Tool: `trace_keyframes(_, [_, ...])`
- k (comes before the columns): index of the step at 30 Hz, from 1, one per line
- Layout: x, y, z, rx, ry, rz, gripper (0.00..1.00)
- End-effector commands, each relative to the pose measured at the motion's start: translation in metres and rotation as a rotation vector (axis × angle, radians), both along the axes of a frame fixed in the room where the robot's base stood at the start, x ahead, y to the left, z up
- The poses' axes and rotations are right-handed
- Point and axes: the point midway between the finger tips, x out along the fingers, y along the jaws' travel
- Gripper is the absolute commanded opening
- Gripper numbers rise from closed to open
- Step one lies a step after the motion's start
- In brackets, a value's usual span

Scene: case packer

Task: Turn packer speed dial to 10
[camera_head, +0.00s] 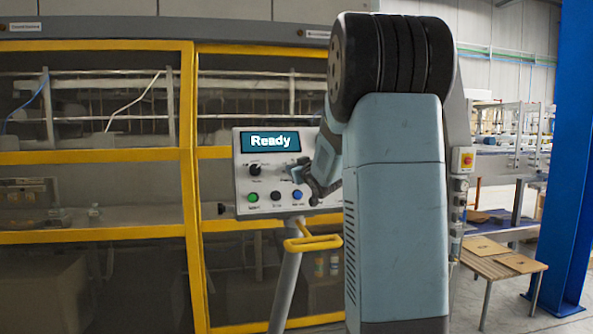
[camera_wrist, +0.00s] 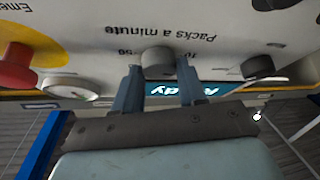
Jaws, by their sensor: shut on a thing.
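The packer speed dial (camera_wrist: 158,58) is a grey round knob in the wrist view, beside the upside-down label "Packs a minute" and a printed "10-50". My gripper (camera_wrist: 157,76) is shut on it, with one finger at each side. The dial's pointer is not clear. In the head view my gripper (camera_head: 303,176) is at the control panel (camera_head: 243,183), and it and my arm hide the dial. The panel's display (camera_head: 270,141) reads "Ready".
A second black knob (camera_head: 255,170) sits left of my gripper, above green (camera_head: 253,197), dark (camera_head: 275,196) and blue (camera_head: 297,195) buttons. A red emergency button (camera_wrist: 16,66) and a white gauge (camera_wrist: 70,88) are near my gripper. A yellow handle (camera_head: 313,243) stands below the panel.

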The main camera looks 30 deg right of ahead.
Motion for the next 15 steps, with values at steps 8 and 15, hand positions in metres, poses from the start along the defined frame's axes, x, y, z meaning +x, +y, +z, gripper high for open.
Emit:
trace_keyframes(8, [-0.0003,-0.0027,0.0,-0.199,0.048,0.117,0.11])
trace_keyframes(15, [-0.0001,-0.0031,0.0003,-0.32,0.076,0.19,0.11])
